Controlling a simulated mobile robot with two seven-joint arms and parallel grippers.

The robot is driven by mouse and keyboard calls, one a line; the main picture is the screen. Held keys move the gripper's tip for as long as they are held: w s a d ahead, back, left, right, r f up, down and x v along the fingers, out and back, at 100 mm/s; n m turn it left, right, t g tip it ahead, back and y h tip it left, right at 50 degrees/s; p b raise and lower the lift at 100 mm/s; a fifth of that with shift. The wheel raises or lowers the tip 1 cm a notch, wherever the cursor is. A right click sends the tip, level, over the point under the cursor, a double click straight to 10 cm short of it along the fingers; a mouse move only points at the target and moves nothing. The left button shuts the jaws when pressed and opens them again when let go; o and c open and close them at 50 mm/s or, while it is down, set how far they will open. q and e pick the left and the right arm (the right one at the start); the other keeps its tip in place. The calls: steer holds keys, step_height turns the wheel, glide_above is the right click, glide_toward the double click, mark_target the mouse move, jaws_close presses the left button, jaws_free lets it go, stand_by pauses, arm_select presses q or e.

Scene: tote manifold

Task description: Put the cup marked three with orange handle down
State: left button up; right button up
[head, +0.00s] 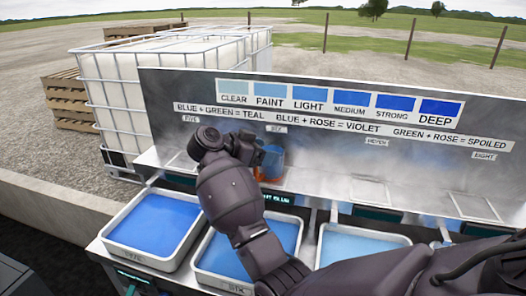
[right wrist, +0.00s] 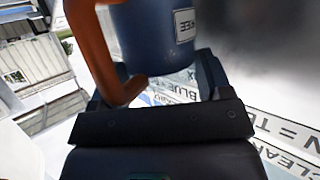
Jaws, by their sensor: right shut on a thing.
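The cup (head: 272,160) is blue and seen small beside my right gripper (head: 256,157), with a bit of orange below it. In the right wrist view the cup (right wrist: 152,40) shows large, with a white label ending in "EE" and an orange handle (right wrist: 93,50) on its left. My right gripper (right wrist: 158,88) is shut on the cup. In the head view the cup is in front of the back panel, near the SIX placard (head: 277,129). Whether its base touches the ledge cannot be told. My left gripper is out of view.
Blue-filled trays marked FIVE (head: 155,262) and SIX (head: 222,281) stand in front, with a paler tray (head: 362,232) to their right. The steel ledge (head: 330,186) has outlined spots under EIGHT (head: 484,156) that look empty. A panel (head: 150,100) rises behind.

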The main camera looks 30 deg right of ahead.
steer(key=o, duration=0.9)
steer(key=shift+o, duration=0.5)
steer(key=shift+f, duration=0.1)
steer(key=v, duration=0.7)
steer(key=shift+a+r, duration=0.25)
